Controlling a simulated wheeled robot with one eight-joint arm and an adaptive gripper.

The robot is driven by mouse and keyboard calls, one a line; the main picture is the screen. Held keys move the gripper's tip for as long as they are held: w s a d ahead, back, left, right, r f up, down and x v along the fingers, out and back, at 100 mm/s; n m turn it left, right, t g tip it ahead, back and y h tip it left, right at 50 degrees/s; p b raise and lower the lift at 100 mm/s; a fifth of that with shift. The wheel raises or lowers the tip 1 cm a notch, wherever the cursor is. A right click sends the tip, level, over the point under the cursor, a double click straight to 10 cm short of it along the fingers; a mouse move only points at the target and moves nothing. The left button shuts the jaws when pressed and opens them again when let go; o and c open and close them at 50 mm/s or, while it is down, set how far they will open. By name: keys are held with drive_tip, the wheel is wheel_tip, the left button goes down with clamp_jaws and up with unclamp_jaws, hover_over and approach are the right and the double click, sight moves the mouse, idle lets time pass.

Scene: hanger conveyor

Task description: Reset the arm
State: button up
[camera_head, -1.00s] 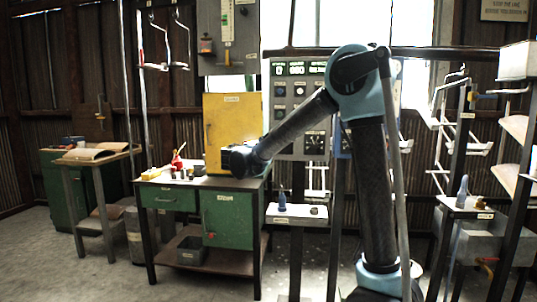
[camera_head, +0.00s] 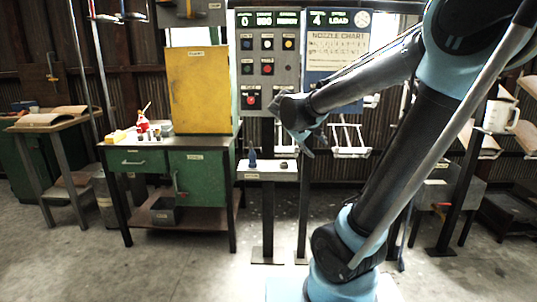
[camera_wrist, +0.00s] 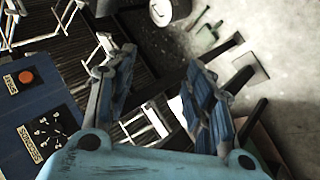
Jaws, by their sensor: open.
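My arm reaches from the lower right of the head view up to a bent elbow and then left. Hanging white racks and the floor show beyond the fingers.
A small white shelf (camera_head: 267,171) with a blue bottle (camera_head: 252,158) stands below and left of my gripper. A green workbench (camera_head: 147,161) carries a yellow cabinet (camera_head: 199,90). A nozzle chart (camera_head: 337,46) hangs behind my arm. Open floor (camera_head: 190,270) lies in front.

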drive_tip(key=s+d+f+m+g+y, duration=0.1)
drive_tip(key=s+f+m+g+y, duration=0.1)
drive_tip(key=s+f, duration=0.6)
drive_tip(key=s+f+m+g+y, duration=0.2)
drive_tip(key=s+f, duration=0.6)
drive_tip(key=s, duration=0.8)
drive_tip(key=y, duration=0.2)
drive_tip(key=shift+s+d+f+m+y, duration=0.3)
drive_tip(key=shift+s+d+m, duration=0.05)
drive_tip(key=shift+s+m, duration=0.05)
drive_tip(key=shift+w+f, duration=0.2)
drive_tip(key=shift+w, duration=0.3)
drive_tip(key=shift+c, duration=0.3)
drive_tip(key=c, duration=0.3)
drive_tip(key=shift+d, duration=0.15)
